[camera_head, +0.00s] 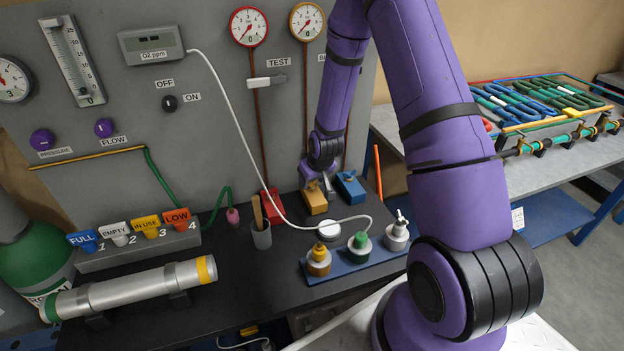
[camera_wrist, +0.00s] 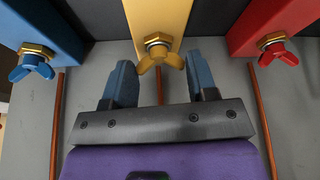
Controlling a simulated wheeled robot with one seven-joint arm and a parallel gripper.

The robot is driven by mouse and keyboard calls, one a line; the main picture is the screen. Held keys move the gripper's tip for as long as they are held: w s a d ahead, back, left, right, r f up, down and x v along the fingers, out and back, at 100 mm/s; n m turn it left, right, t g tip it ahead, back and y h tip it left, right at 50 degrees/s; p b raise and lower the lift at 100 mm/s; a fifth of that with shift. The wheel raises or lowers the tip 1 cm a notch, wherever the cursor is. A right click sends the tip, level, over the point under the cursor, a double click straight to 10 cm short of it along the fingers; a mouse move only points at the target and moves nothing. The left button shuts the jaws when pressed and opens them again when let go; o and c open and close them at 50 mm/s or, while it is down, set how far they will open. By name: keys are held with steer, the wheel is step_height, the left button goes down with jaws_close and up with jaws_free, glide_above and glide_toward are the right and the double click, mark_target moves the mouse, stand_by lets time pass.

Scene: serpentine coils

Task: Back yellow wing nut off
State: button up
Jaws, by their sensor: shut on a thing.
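The yellow wing nut (camera_wrist: 160,57) sits below a brass hex nut on the end of the yellow block (camera_wrist: 158,16) in the wrist view. My gripper (camera_wrist: 157,70) has its two blue fingers on either side of the wings and is shut on the yellow wing nut. In the head view my gripper (camera_head: 320,183) is at the yellow block (camera_head: 315,203) on the bench by the panel, and it hides the wing nut there.
A blue block with a blue wing nut (camera_wrist: 32,63) and a red block with a red wing nut (camera_wrist: 277,50) flank the yellow one. A white cable (camera_head: 290,215) and a blue tray (camera_head: 350,267) with several capped fittings lie in front.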

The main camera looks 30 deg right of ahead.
steer(key=n, duration=0.1)
steer(key=n+y, duration=0.1)
steer(key=n, duration=0.1)
steer(key=n+y, duration=0.1)
steer(key=n, duration=0.1)
steer(key=shift+d+g, duration=0.25)
steer(key=shift+g, duration=0.05)
steer(key=shift+n+g+y, duration=0.3)
steer(key=shift+n+y, duration=0.05)
steer(key=shift+n, duration=0.85)
steer(key=shift+n+g+y, duration=0.3)
steer(key=shift+n+y, duration=0.05)
steer(key=shift+n, duration=0.85)
steer(key=shift+f, duration=0.1)
steer(key=o, duration=0.9)
steer(key=shift+o, duration=0.2)
steer(key=shift+w, duration=0.1)
